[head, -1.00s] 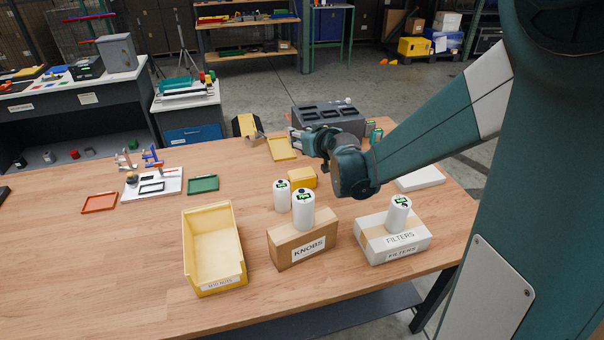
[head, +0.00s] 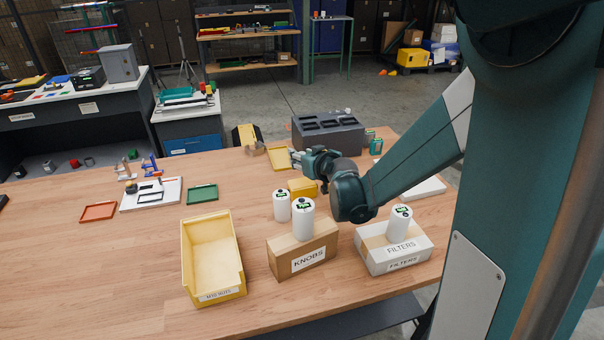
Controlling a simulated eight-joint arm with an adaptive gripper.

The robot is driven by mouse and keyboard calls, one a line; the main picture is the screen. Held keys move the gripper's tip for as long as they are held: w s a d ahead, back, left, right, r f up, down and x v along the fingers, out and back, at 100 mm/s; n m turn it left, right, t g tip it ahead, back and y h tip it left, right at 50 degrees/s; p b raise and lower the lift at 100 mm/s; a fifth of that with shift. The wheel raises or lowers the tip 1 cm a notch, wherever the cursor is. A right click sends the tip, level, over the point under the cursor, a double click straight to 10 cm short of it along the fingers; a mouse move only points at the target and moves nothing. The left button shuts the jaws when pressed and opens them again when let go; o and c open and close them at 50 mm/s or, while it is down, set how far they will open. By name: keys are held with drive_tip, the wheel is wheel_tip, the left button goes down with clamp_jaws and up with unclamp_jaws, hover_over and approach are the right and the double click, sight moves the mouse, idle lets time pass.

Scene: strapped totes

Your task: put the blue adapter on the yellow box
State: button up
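A small yellow box (head: 302,187) sits on the wooden table near the middle, just below my gripper in the picture and behind two white cylinders. My gripper (head: 295,158) reaches leftward over the table, near the yellow tray; its fingers are too small to tell whether they are open or shut. I cannot make out a sure blue adapter. A small blue part (head: 151,163) stands at the back of a white fixture board on the left. Other yellow things are an open bin (head: 213,288) at the front and a flat tray (head: 278,160).
White cylinders stand on a KNOBS carton (head: 284,257), on the table beside it, and on a FILTERS box (head: 370,250). A dark slotted block (head: 330,136) is behind my gripper. Green (head: 202,193) and red (head: 98,212) trays lie left. The left front table is clear.

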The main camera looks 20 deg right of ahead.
drive_tip(key=shift+f, duration=1.25)
drive_tip(key=shift+f, duration=0.1)
drive_tip(key=shift+f+b, duration=0.7)
drive_tip(key=shift+f, duration=1.05)
drive_tip(key=shift+f, duration=0.2)
drive_tip(key=o, duration=0.9)
drive_tip(key=shift+r, duration=0.25)
drive_tip(key=shift+p+v, duration=1.1)
drive_tip(key=shift+v, duration=4.9)
